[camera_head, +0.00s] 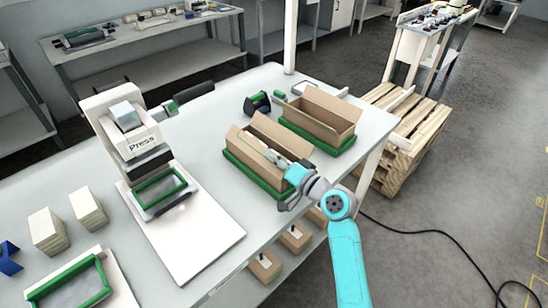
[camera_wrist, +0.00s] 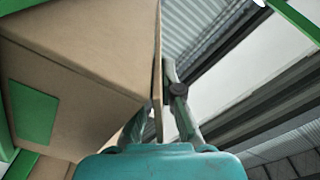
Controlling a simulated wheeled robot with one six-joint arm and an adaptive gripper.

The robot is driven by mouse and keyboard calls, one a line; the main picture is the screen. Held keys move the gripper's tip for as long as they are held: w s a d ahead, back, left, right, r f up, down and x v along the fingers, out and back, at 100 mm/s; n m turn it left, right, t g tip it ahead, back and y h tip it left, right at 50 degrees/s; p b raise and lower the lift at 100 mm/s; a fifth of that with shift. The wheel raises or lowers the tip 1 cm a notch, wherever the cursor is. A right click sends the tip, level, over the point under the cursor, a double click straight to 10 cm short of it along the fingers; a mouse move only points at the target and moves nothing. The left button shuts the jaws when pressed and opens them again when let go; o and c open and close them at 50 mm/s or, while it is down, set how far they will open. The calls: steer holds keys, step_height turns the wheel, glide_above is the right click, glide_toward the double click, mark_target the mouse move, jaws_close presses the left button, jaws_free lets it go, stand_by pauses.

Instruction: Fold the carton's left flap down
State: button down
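The near carton (camera_head: 247,143) is brown cardboard and stands in a green tray (camera_head: 243,172) on the white table. Its long left side stands up, with a raised panel along it. In the wrist view a brown carton (camera_wrist: 100,45) fills the left, with a thin panel (camera_wrist: 157,60) seen edge-on. My gripper (camera_head: 287,182) is at the carton's near right end. In the wrist view its fingers (camera_wrist: 157,115) lie on either side of the thin panel. The right finger is close to the panel; the left fingertip is hidden. I cannot tell whether they grip it.
A second open carton (camera_head: 322,112) stands in a green tray behind and to the right. A press (camera_head: 130,130) with a white base board stands to the left. A dark green-trimmed device (camera_head: 257,104) sits behind the near carton. A wooden pallet (camera_head: 418,128) is beyond the table's right edge.

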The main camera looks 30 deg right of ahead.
steer(key=c, duration=1.4)
jaws_free()
steer(key=shift+o, duration=0.2)
step_height(320, 180, up, 10)
